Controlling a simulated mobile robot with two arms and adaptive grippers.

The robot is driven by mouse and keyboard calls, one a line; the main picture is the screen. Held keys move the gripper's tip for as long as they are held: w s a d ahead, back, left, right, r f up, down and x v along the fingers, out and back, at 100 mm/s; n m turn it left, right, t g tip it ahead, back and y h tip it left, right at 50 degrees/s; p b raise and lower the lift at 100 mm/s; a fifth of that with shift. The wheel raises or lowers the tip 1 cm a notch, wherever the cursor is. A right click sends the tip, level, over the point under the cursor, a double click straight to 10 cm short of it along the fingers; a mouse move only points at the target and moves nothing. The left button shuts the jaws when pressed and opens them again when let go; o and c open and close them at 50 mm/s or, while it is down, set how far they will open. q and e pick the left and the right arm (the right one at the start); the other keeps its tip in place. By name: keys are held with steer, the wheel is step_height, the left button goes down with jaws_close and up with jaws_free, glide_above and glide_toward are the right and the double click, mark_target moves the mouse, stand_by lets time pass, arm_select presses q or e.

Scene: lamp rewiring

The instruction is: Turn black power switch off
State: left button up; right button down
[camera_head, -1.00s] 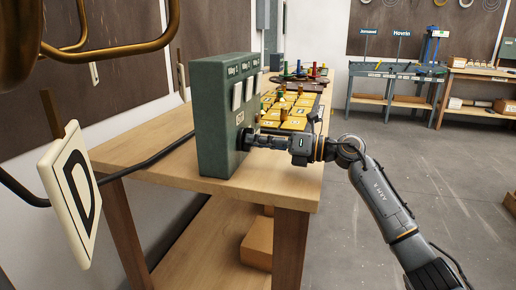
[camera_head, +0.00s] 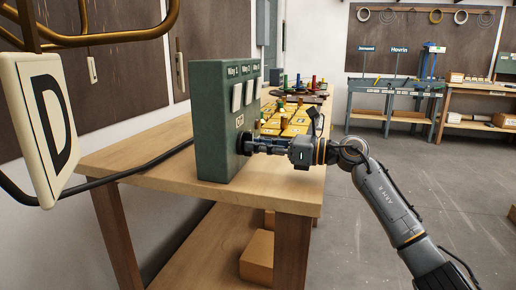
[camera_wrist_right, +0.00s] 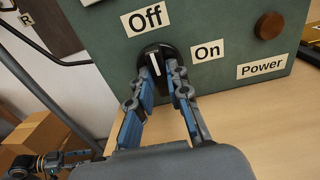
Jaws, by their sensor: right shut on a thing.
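The black power switch (camera_wrist_right: 156,59) is a round knob with a white pointer line on the green panel (camera_head: 212,130). In the right wrist view the pointer points up, toward the "Off" label (camera_wrist_right: 145,19). The "On" label (camera_wrist_right: 208,51) is to its right. My right gripper (camera_wrist_right: 166,72) is shut on the knob, one finger on each side. In the head view the right gripper (camera_head: 251,143) reaches the panel's front face from the right and hides most of the knob. My left gripper (camera_wrist_right: 62,160) shows small at the lower left of the wrist view; its fingers are unclear.
The panel stands on a wooden workbench (camera_head: 140,165) with yellow tiles (camera_head: 290,125) behind it. A brown button (camera_wrist_right: 270,25) is above the "Power" label (camera_wrist_right: 262,66). A hanging "D" sign (camera_head: 45,125) is close at left. Open floor lies at right.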

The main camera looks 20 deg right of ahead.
steer(key=shift+f, duration=0.1)
stand_by(0.3)
steer(key=c, duration=1.3)
jaws_free()
steer(key=shift+d, duration=0.15)
steer(key=v, duration=1.1)
steer(key=shift+s+d, duration=0.25)
steer(key=shift+s, duration=0.1)
